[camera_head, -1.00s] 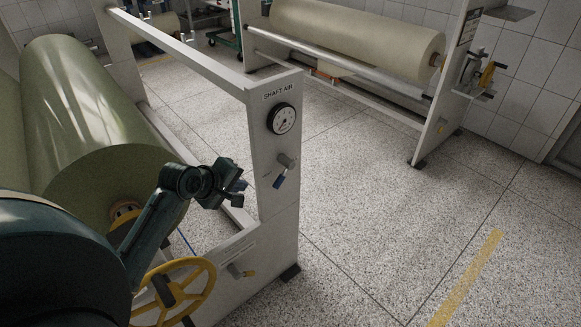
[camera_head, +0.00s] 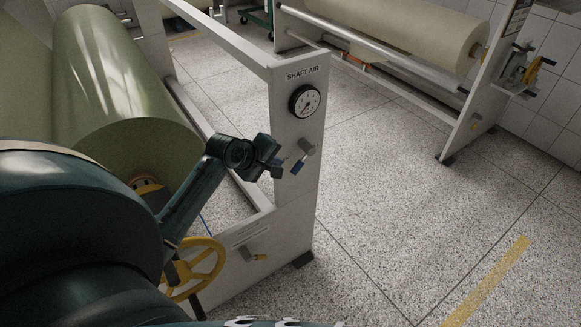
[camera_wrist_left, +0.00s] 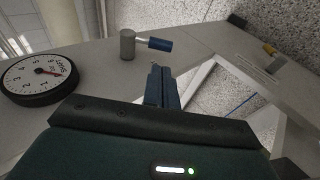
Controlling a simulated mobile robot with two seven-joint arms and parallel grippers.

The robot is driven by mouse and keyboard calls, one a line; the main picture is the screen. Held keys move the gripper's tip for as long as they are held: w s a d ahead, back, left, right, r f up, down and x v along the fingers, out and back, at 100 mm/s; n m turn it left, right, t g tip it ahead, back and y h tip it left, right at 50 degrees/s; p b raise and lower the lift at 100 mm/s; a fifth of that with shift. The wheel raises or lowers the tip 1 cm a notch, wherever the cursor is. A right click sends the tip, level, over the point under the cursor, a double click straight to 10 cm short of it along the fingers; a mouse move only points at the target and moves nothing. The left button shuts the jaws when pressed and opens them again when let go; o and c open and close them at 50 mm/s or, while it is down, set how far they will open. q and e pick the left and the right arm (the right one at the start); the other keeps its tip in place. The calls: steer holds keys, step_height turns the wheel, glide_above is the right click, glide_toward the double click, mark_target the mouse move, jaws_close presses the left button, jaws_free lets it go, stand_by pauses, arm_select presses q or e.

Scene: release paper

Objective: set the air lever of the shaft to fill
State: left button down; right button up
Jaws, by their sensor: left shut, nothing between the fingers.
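The shaft air lever (camera_head: 298,165) has a blue handle on a grey round valve body, on the white post (camera_head: 300,128) under the SHAFT AIR label (camera_head: 303,73) and the round gauge (camera_head: 305,101). Its handle points down and left in the head view. In the left wrist view the lever (camera_wrist_left: 158,44) shows just beyond my fingertips, apart from them. My left gripper (camera_head: 279,165) is shut and empty, just left of the lever; in the wrist view its blue fingers (camera_wrist_left: 159,70) are together. The gauge also shows in the wrist view (camera_wrist_left: 38,78). My right gripper is not in view.
A yellow handwheel (camera_head: 196,268) and a small lever with a yellow tip (camera_head: 254,256) sit lower on the frame. A large green roll (camera_head: 120,95) is at left. A second roll stand is at the back right (camera_head: 420,35). The floor right of the post is clear.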

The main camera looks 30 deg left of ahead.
mark_target(295, 167)
arm_select(q)
steer(key=b+x, duration=0.1)
steer(key=x, duration=0.7)
steer(key=shift+b, duration=0.3)
steer(key=shift+w+f, duration=0.15)
steer(key=shift+f, duration=0.05)
steer(key=shift+w, duration=0.15)
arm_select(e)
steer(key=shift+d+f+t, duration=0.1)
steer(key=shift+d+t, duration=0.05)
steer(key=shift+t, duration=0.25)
arm_select(q)
steer(key=shift+f, duration=0.15)
